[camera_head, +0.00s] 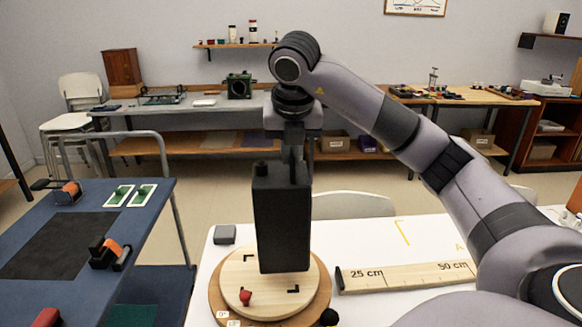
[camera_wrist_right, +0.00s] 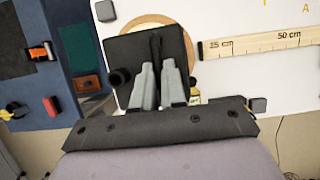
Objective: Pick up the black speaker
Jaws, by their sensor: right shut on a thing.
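The black speaker (camera_head: 282,222) is a tall dark box, upright above the round wooden turntable (camera_head: 237,278) on the white table. My right gripper (camera_head: 294,168) comes down from above and is shut on the speaker's top part. In the right wrist view the speaker (camera_wrist_right: 128,52) shows from above, with the right gripper's two grey fingers (camera_wrist_right: 157,88) close together over it. The speaker's base looks lifted off the disc, but the gap is hard to judge. My left gripper is not in view.
A wooden ruler (camera_head: 405,277) lies right of the turntable. A small grey block (camera_head: 224,234) sits behind it on the left. A red knob (camera_head: 245,297) and a black knob (camera_head: 329,317) are at the turntable's front. A blue table (camera_head: 150,215) stands left.

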